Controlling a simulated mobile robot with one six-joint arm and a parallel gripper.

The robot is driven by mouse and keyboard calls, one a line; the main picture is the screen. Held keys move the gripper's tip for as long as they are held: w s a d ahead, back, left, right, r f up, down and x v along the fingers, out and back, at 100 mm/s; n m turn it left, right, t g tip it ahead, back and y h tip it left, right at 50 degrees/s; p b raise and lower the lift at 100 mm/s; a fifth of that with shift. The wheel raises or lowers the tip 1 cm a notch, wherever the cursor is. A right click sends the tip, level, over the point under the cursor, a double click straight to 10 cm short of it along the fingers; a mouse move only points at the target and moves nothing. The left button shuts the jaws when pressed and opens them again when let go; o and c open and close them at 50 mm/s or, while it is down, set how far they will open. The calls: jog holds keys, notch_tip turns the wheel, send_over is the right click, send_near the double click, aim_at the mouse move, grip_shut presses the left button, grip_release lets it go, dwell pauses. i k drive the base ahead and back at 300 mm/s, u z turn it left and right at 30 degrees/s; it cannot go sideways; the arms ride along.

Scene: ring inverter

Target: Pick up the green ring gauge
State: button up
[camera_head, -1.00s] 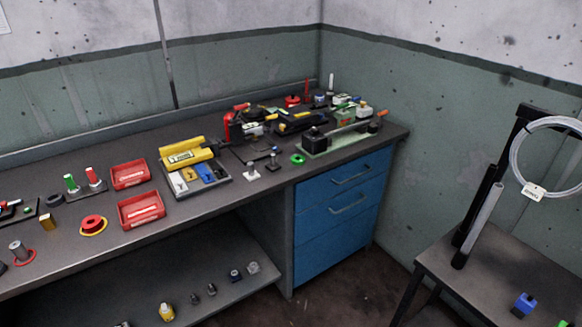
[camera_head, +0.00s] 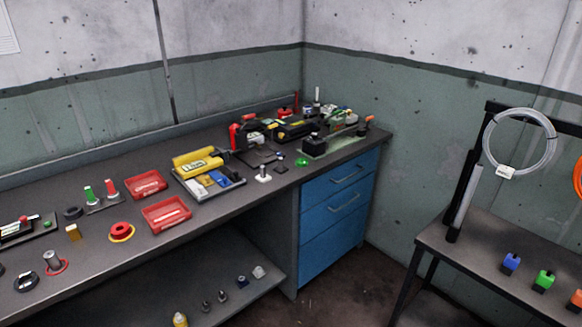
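A small green ring (camera_head: 302,162), which looks like the green ring gauge, lies on the dark workbench (camera_head: 225,204) near its front edge, above the blue drawers. It is small in this view, so its markings cannot be read. It sits just left of a pale green plate (camera_head: 330,143) that carries a black block, and right of a small pale post (camera_head: 263,172). The ring looks unobstructed from here. My gripper is not in view.
Red trays (camera_head: 166,215), a yellow case (camera_head: 198,161) and several small tools crowd the bench. Blue drawers (camera_head: 338,218) stand below its right end. At right, a dark table (camera_head: 470,250) holds coloured blocks and a coiled hoop on a stand. Open floor lies between.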

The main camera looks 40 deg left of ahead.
aim_at(300, 162)
jog(key=z, duration=0.35)
jog(key=k, duration=0.2)
jog(key=u, duration=2.4)
jog(key=i, duration=1)
jog(key=u, duration=0.3)
